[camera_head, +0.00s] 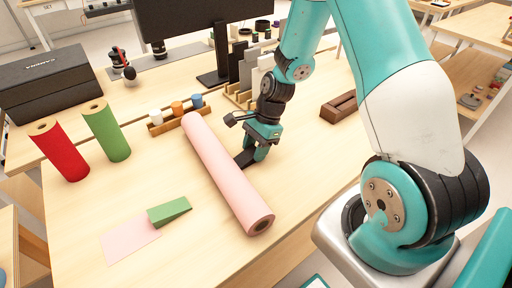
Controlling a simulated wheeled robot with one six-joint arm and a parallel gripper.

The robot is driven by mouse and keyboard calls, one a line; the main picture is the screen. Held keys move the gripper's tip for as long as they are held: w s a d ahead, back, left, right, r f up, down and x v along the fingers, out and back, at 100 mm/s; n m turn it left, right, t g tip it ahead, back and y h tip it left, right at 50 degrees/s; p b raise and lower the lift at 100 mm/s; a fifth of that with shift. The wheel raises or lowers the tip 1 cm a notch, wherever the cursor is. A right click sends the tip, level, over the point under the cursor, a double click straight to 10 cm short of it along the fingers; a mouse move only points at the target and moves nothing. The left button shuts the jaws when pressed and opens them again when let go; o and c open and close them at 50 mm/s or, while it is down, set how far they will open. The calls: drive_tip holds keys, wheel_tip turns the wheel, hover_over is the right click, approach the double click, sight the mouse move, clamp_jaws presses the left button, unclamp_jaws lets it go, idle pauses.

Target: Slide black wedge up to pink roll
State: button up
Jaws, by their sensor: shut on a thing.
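The pink roll (222,168) lies diagonally across the middle of the table. A black wedge (243,159) lies on the table just right of the roll's middle. My gripper (254,154) points down over the wedge and is shut on it, covering its right part. The wedge's thin left end shows close to the roll's right side; I cannot tell whether they touch.
A green wedge (170,211) lies by a pink sheet (131,239) left of the roll. Red (60,151) and green (107,131) rolls stand at left. A cup rack (166,126) stands behind. A brown block (339,107) lies at right.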

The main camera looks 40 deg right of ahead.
drive_tip(key=shift+a, duration=0.1)
drive_tip(key=o, duration=0.9)
drive_tip(key=p+v, duration=0.1)
drive_tip(key=v, duration=1.6)
drive_tip(key=shift+r, duration=0.15)
drive_tip(key=s+a+r+n, duration=0.4)
drive_tip(key=a+n, duration=0.3)
drive_tip(key=a, duration=0.1)
drive_tip(key=s+a+r+n, duration=0.4)
drive_tip(key=a+n, duration=0.2)
drive_tip(key=a, duration=0.1)
drive_tip(key=s+a+r+n, duration=0.1)
drive_tip(key=s+a+n, duration=0.1)
drive_tip(key=s+n, duration=0.1)
drive_tip(key=s+a+n, duration=0.2)
drive_tip(key=s+n, duration=0.2)
drive_tip(key=n, duration=0.1)
drive_tip(key=s+a+r+n+p, duration=0.1)
drive_tip(key=s+a+n, duration=0.2)
drive_tip(key=s, duration=0.1)
drive_tip(key=shift+r+n, duration=0.3)
drive_tip(key=shift+n, duration=0.1)
